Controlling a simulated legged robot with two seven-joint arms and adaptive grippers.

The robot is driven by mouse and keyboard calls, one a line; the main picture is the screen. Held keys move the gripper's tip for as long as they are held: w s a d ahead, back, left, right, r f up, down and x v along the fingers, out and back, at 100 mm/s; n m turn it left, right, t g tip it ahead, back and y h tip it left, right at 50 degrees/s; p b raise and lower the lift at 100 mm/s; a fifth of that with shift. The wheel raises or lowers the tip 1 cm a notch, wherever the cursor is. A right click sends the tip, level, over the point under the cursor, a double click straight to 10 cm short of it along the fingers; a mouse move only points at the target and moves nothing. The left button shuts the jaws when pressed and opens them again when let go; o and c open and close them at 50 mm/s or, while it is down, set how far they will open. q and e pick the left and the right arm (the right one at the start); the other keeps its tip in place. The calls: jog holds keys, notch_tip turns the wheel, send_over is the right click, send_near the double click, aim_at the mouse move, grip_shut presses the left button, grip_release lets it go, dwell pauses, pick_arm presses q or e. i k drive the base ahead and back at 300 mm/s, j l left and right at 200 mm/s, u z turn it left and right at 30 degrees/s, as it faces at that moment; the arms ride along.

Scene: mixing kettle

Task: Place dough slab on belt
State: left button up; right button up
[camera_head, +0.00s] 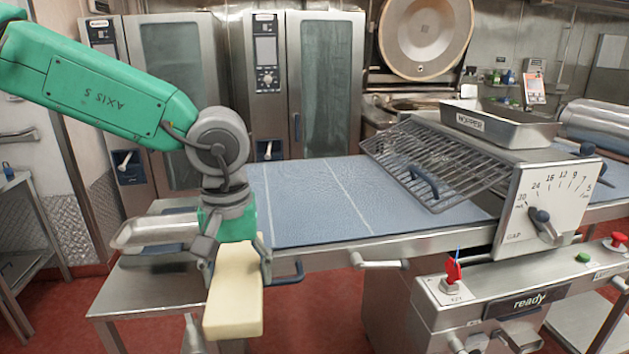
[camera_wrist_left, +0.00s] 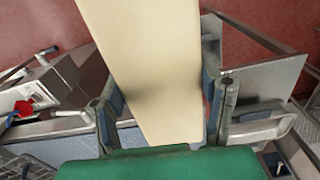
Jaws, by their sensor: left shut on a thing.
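The dough slab (camera_head: 233,300) is a pale yellow block. My left gripper (camera_head: 238,262) is shut on it, with a finger on each side. In the head view it hangs in front of the belt's near left corner, not over the blue surface. In the left wrist view the slab (camera_wrist_left: 150,60) runs between the two fingers of the left gripper (camera_wrist_left: 163,105) and out past the top edge. The blue belt (camera_head: 320,200) with white lines lies flat behind the gripper. My right gripper is not in view.
A wire guard (camera_head: 435,165) covers the belt's right part, before the hopper (camera_head: 500,122) and gap dial (camera_head: 545,210). A metal scoop-like tray (camera_head: 150,232) is beside the gripper. A steel table (camera_head: 140,285) stands below left. The belt's middle is clear.

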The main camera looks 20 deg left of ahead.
aim_at(325, 203)
jog(key=i, duration=1.4)
